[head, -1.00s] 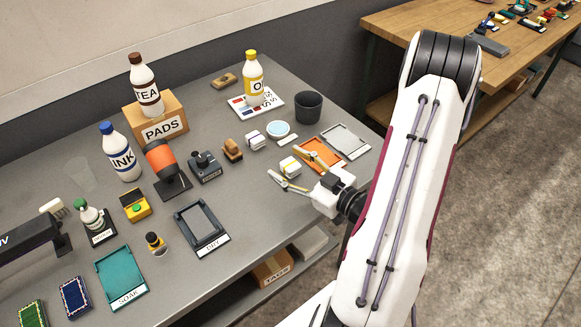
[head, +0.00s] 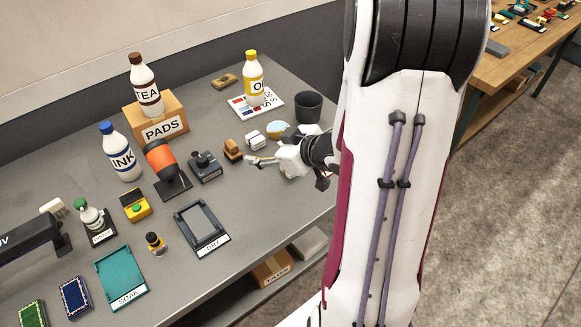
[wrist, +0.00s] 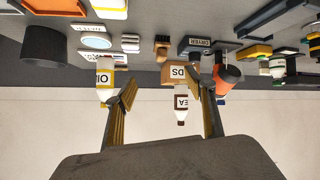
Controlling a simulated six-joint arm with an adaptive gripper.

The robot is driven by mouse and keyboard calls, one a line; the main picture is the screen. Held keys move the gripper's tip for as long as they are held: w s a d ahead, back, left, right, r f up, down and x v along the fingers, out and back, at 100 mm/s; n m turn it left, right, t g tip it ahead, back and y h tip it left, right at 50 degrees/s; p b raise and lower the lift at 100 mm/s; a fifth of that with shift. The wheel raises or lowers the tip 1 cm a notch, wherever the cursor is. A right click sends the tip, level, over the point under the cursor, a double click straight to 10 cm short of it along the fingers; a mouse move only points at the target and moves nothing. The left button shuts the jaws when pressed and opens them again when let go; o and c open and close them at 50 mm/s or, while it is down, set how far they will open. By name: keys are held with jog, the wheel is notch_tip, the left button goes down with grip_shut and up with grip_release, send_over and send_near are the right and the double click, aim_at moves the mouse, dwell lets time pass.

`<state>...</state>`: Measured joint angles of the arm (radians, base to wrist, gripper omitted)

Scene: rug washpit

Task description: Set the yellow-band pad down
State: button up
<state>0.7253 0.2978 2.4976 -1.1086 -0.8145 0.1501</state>
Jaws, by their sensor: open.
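The yellow-band pad (wrist: 108,6), a small white block with a yellow band, rests on the grey table at the top edge of the wrist view, partly cut off. In the head view it is hidden, apparently behind my gripper and wrist. My gripper (head: 252,161) is low over the table, pointing left. In the wrist view my gripper (wrist: 165,86) has its fingers wide apart, with nothing held between them. The pad lies outside the fingers.
The black cup (head: 308,107) and oil bottle (head: 254,80) stand behind. An orange tray (wrist: 45,5) shows beside the pad. Bare table lies in front.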

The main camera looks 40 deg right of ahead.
jog(key=s+d+f+m+g+h, duration=0.1)
jog(key=d+m, duration=0.1)
jog(key=s+d+f+m+g+h, duration=0.1)
jog(key=s+d, duration=0.1)
jog(key=s+d+f+m+g+h, duration=0.1)
jog(key=s+m, duration=0.1)
jog(key=shift+d+f+m+g, duration=0.3)
jog(key=shift+d+f, duration=0.1)
jog(key=shift+s+d+f+m, duration=0.2)
jog(key=shift+s+m, duration=0.1)
jog(key=shift+m, duration=0.1)
jog(key=shift+w+f, duration=0.1)
jog(key=shift+x, duration=1.2)
jog(key=shift+x, duration=2.6)
jog(key=c, duration=1.2)
